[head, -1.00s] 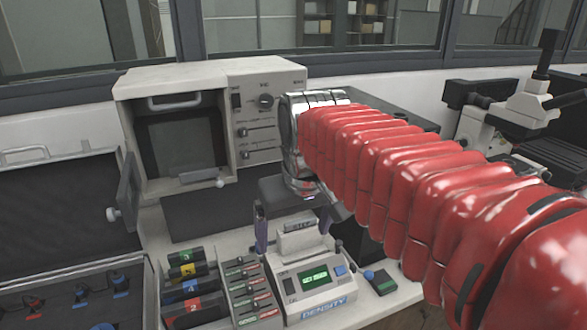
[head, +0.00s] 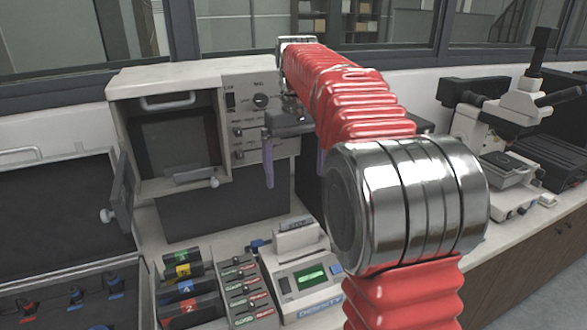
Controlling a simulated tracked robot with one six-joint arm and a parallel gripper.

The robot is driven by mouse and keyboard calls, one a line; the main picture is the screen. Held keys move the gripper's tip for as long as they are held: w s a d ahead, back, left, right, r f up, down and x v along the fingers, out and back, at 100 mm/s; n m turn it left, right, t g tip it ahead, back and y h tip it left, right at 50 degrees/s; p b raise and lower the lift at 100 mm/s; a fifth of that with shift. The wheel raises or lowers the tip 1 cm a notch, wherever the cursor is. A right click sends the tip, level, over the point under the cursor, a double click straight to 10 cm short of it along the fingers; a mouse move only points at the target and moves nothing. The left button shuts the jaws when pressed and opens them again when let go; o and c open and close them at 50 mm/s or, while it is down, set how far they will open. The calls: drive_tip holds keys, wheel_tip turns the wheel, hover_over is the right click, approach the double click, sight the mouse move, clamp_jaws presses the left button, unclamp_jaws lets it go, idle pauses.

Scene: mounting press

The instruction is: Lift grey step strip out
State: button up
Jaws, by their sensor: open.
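A grey step strip (head: 293,224) shows as a narrow edge along the top of the white head of the density meter (head: 306,283). Most of the strip is hidden, and I cannot tell how deep it sits. My gripper (head: 295,160) points down, open, with its purple fingers spread wide. It is well above the meter, in front of the white cabinet, apart from the strip. Nothing shows between the fingers.
Numbered blocks (head: 185,289) and a rack with red and green labels (head: 246,291) stand left of the meter. An open black case (head: 70,270) is at far left. The white cabinet (head: 225,85) is behind, its door open. A microscope (head: 510,105) stands right.

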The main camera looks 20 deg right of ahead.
sight(296, 219)
drive_tip(key=shift+f, duration=0.1)
idle(0.3)
wheel_tip(296, 219, down, 14)
drive_tip(key=shift+r, duration=0.15)
idle(0.7)
drive_tip(key=shift+c, duration=0.5)
drive_tip(key=c, duration=1.5)
drive_tip(key=shift+r, duration=8.7)
